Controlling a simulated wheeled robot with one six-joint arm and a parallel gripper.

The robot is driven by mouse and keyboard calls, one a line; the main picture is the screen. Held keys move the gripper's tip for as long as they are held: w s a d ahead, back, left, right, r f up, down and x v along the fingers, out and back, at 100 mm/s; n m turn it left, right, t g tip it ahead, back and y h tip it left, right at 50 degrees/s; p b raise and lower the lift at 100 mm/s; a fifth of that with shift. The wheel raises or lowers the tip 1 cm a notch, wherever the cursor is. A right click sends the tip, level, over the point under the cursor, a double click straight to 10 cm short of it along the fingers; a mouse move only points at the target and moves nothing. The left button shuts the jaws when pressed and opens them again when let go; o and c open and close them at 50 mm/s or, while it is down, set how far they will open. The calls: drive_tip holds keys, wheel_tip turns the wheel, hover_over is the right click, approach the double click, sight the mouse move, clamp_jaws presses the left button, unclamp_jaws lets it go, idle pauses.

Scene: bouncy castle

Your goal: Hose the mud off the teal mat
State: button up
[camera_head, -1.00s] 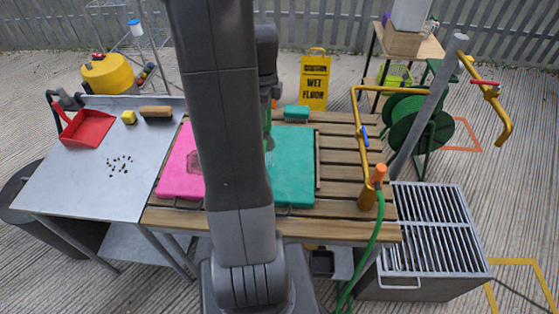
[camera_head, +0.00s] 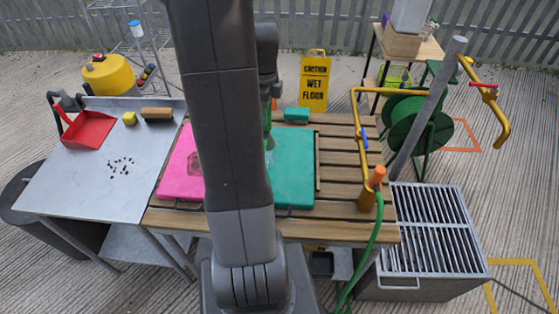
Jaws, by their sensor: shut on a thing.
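The teal mat (camera_head: 292,172) lies flat on the slatted wooden table, its left part hidden by my arm. A pale patch, perhaps spray, shows at its left visible edge; I cannot make out mud on it. My gripper (camera_head: 270,98) is mostly hidden behind my arm, above the far left part of the mat. It is shut on what looks like the hose end (camera_head: 267,120), seen as a green strip with a bit of orange. The green hose (camera_head: 375,235) also hangs from the orange tap connector (camera_head: 378,174) at the table's right.
A pink mat (camera_head: 180,170) with a dark smudge lies left of my arm. A teal block (camera_head: 296,115) sits behind the teal mat. Yellow pipework (camera_head: 357,110) and a grey post (camera_head: 425,110) rise at the right. A metal table (camera_head: 75,185) holds a red dustpan (camera_head: 88,130).

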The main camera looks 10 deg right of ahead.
wheel_tip(320, 180, up, 6)
drive_tip(key=p, duration=0.4)
drive_tip(key=shift+f, duration=0.1)
idle(0.4)
